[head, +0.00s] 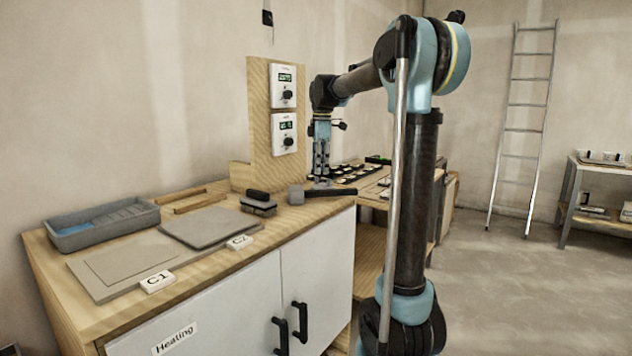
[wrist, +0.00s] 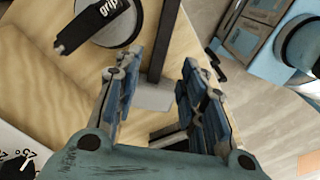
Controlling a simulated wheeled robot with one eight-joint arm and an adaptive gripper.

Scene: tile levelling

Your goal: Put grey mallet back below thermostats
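The grey mallet lies on the right end of the wooden cabinet top; its grey head (head: 296,195) points left and its dark handle (head: 333,191) points right. Two white thermostats (head: 284,85) (head: 284,133) are mounted one above the other on the upright wooden board (head: 260,120) behind it. My gripper (head: 321,178) points down just above the mallet handle. In the wrist view my gripper (wrist: 158,88) is open, with the mallet (wrist: 152,96) showing in the gap between its fingers. I cannot tell whether the fingers touch it.
A black-handled grey block (head: 258,204) sits left of the mallet. Further left are grey tiles (head: 125,262), C1 (head: 157,282) and C2 (head: 239,242) labels, and a grey tray (head: 103,224). Another bench with round items (head: 345,172) lies behind my arm.

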